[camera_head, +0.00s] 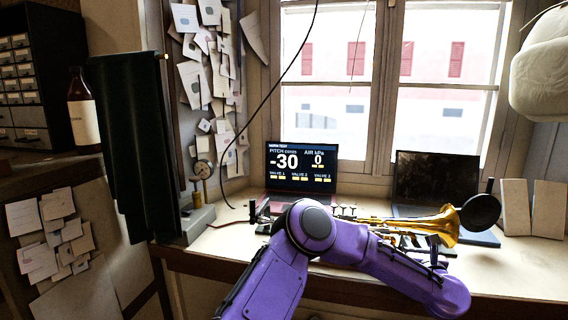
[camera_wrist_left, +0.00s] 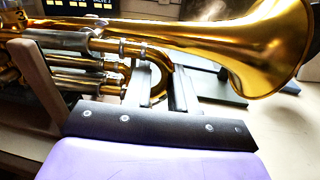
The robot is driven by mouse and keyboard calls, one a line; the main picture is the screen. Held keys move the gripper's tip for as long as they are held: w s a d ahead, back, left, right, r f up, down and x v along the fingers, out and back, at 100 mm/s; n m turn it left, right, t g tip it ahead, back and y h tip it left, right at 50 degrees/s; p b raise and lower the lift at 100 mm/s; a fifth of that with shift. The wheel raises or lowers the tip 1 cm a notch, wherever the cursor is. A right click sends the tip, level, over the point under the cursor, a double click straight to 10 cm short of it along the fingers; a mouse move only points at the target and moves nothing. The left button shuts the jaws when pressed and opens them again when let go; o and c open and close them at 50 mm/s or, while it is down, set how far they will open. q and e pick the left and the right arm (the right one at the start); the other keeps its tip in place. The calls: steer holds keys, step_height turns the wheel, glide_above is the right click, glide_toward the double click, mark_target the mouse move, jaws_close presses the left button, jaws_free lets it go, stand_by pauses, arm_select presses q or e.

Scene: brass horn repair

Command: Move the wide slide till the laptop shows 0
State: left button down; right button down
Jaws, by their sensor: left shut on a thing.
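The laptop (camera_head: 300,165) stands open at the back of the bench. Its screen shows pitch in cents at -30 and air at 0 kPa. The brass horn (camera_head: 446,223) lies along the bench with its bell to the right, partly hidden by my purple left arm. In the left wrist view the horn's bell (camera_wrist_left: 255,45) fills the upper right, with its valves and tubes at left. My left gripper (camera_head: 430,248) is at the horn's near side, below the bell tube. It is shut on a curved brass tube (camera_wrist_left: 165,68), seemingly the wide slide; the exact contact is partly hidden.
A second laptop with a dark screen (camera_head: 440,180) stands behind the bell. A black disc (camera_head: 481,212) is at the bell's mouth. Pale blocks (camera_head: 532,208) stand at right. The bench front at right is clear.

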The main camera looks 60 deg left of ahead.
arm_select(q)
steer(key=shift+s+a+f, duration=0.1)
steer(key=shift+s+a, duration=0.25)
steer(key=shift+s, duration=0.15)
stand_by(3.0)
steer(key=c, duration=1.2)
jaws_free()
steer(key=o, duration=0.4)
steer(key=shift+w+f, duration=0.15)
steer(key=shift+w, duration=0.05)
steer(key=shift+c, duration=0.2)
steer(key=shift+s, duration=0.15)
